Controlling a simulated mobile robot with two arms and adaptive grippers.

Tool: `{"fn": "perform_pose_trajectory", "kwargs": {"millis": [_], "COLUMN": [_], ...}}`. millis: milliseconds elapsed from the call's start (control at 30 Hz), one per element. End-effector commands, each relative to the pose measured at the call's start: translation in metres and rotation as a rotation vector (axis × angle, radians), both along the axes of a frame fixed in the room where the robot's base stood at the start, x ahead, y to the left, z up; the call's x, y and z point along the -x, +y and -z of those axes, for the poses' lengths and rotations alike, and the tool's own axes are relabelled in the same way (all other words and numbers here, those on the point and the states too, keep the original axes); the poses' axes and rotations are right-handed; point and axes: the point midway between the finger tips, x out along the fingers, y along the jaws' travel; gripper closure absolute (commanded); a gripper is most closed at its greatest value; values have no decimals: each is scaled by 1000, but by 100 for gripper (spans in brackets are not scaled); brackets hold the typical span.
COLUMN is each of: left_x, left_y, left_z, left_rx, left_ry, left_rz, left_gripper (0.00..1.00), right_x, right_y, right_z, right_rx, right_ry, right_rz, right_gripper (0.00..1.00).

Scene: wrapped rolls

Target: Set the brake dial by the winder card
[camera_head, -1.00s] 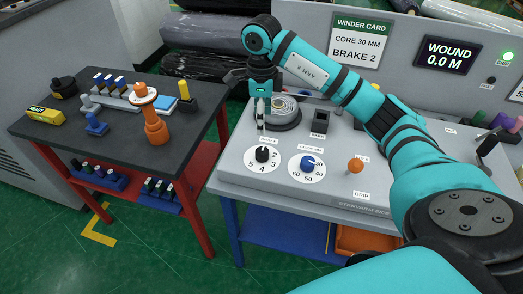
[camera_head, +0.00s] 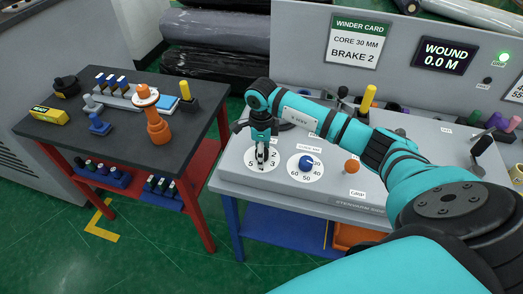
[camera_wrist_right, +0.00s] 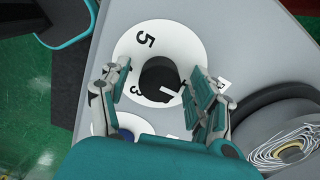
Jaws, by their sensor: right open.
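The winder card (camera_head: 355,43) on the grey back panel reads "CORE 30 MM" and "BRAKE 2". The brake dial (camera_head: 252,167) is a white numbered disc at the left of the console; my arm covers part of it. My right gripper (camera_head: 262,152) points down over it. In the right wrist view the dial's black knob (camera_wrist_right: 157,76), with a white pointer mark, sits between the open fingers of that gripper (camera_wrist_right: 162,88). Gaps show, so they do not grip it. The number the pointer faces is hard to tell. My left gripper is not in view.
A blue core dial knob (camera_head: 306,161) and an orange knob (camera_head: 352,167) stand to the right on the console. A round coiled roll (camera_wrist_right: 290,140) lies close to the right finger in the wrist view. A dark side table (camera_head: 60,145) with tools stands at the left.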

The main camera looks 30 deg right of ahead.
Motion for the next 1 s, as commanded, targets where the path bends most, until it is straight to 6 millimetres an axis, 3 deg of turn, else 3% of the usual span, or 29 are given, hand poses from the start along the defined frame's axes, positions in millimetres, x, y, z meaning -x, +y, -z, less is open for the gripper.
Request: {"fn": "perform_pose_trajectory", "kwargs": {"millis": [67, 500, 767, 1000], "left_x": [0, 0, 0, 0], "left_y": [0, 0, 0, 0], "left_z": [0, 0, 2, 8], "left_rx": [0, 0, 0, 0], "left_ry": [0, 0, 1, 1], "left_rz": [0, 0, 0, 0], "left_gripper": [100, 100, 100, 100], "right_x": [0, 0, 0, 0], "right_y": [0, 0, 0, -1], "right_z": [0, -1, 0, 1], "right_rx": [0, 0, 1, 1], "right_ry": [0, 0, -1, -1], "right_rz": [0, 0, 29, 154], "right_gripper": [37, 93, 93, 93]}}
